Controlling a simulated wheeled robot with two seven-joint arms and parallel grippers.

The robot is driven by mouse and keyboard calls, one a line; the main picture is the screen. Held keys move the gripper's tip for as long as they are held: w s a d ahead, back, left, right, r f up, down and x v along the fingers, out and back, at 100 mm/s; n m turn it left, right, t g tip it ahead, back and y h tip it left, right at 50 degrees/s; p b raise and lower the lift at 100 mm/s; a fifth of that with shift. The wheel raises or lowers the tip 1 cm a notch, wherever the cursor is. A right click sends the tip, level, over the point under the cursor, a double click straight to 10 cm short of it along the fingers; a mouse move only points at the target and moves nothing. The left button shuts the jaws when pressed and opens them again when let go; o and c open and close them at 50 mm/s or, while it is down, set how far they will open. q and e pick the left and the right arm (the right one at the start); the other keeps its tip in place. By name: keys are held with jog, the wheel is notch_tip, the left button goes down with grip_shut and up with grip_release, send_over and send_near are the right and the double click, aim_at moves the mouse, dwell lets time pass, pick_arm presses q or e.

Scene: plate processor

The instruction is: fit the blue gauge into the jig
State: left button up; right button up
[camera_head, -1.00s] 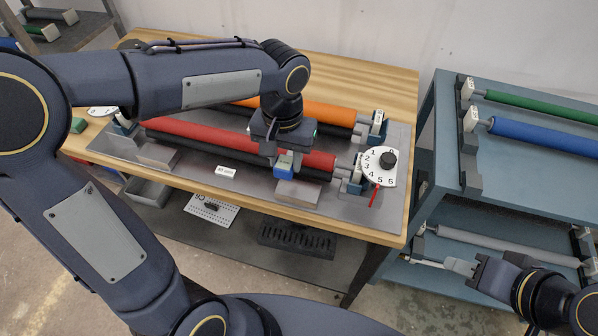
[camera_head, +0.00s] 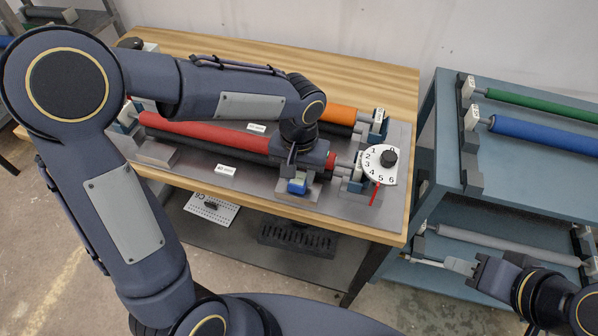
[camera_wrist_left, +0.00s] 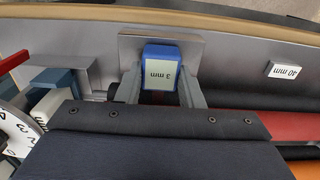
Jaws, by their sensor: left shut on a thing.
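My left gripper (camera_head: 297,182) is shut on the blue gauge (camera_head: 296,187), at the right front of the metal baseplate. In the left wrist view the gauge (camera_wrist_left: 160,70) sits between the two fingers, its "3 mm" label upside down. A grey metal block (camera_wrist_left: 127,45) lies right at the gauge; the head view shows it partly hidden under the gripper (camera_head: 299,196). I cannot tell whether the gauge touches or sits in it, nor whether this block is the jig. My right gripper (camera_head: 464,266) is at the lower right, beside the blue rack; its jaw state is unclear.
A red roller (camera_head: 205,134) and an orange roller (camera_head: 340,114) lie on the baseplate (camera_head: 240,183). A numbered dial (camera_head: 379,165) stands right of the left gripper. The blue rack (camera_head: 520,185) holds green, blue and grey rollers. The table's back (camera_head: 370,80) is clear.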

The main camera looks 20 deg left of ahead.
aim_at(299, 177)
pick_arm(q)
jog(key=shift+f, duration=0.2)
jog(key=o, duration=1)
jog(key=shift+r+p, duration=0.45)
jog(key=shift+r, duration=0.15)
notch_tip(299, 177, up, 12)
jog(key=s+a+f+t+h, duration=0.1)
jog(key=s+a+t, duration=0.1)
jog(key=s, duration=0.3)
jog(key=s+a+f+n+t+h, duration=0.1)
jog(key=s+a+f, duration=0.1)
jog(key=s+a, duration=0.2)
jog(key=s+a+f+n+t+h, duration=0.1)
jog(key=s+a+t, duration=0.1)
jog(key=s, duration=0.5)
jog(key=shift+s+a+f+t+h, duration=0.15)
jog(key=shift+a+f+t+h, duration=0.2)
jog(key=shift+a, duration=0.25)
